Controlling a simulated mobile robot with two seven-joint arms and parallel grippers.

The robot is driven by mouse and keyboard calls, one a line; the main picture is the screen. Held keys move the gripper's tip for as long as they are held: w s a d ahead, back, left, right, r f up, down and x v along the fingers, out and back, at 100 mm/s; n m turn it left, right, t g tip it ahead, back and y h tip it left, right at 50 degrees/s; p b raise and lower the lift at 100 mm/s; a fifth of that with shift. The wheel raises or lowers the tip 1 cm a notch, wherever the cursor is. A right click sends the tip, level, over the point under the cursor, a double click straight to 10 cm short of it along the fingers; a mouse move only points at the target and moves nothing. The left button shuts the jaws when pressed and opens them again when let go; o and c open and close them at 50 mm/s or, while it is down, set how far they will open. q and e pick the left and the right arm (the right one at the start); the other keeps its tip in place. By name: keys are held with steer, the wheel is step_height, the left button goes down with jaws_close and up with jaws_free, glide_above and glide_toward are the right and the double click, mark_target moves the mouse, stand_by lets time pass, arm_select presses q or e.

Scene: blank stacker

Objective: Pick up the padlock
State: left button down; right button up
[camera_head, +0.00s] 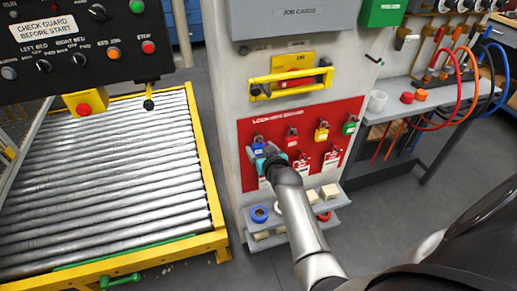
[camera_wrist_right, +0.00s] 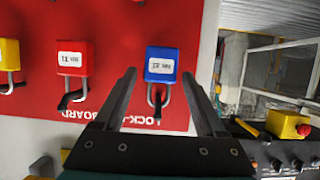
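Several padlocks hang on the red lockout board (camera_head: 270,116) in the head view: blue (camera_head: 258,141), red (camera_head: 291,138), yellow (camera_head: 321,133) and green (camera_head: 349,127). My right gripper (camera_head: 259,153) is at the blue padlock and partly covers it. In the right wrist view, which looks upside down, the blue padlock (camera_wrist_right: 161,65) with a white label shows between the fingertips of my open gripper (camera_wrist_right: 160,76). Gaps show on both sides of it, and its shackle points down there. I cannot tell the depth between fingertips and padlock. My left gripper is not in view.
A red padlock (camera_wrist_right: 74,62) hangs beside the blue one, with a yellow padlock (camera_wrist_right: 9,62) farther left. Below the board, a grey shelf (camera_head: 335,222) holds tape and small blocks. A yellow-framed roller conveyor (camera_head: 110,165) stands at left; a tool shelf (camera_head: 430,105) is at right.

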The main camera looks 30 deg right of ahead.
jaws_close()
stand_by(0.3)
steer(key=shift+r, duration=0.1)
steer(key=shift+r+p, duration=0.3)
steer(key=shift+r, duration=0.3)
steer(key=s+a+p, duration=0.1)
steer(key=s+a, duration=0.1)
steer(key=s, duration=0.6)
steer(key=s+a+p, duration=0.2)
steer(key=s, duration=0.7)
steer(key=shift+s+a, duration=0.2)
steer(key=shift+a, duration=0.05)
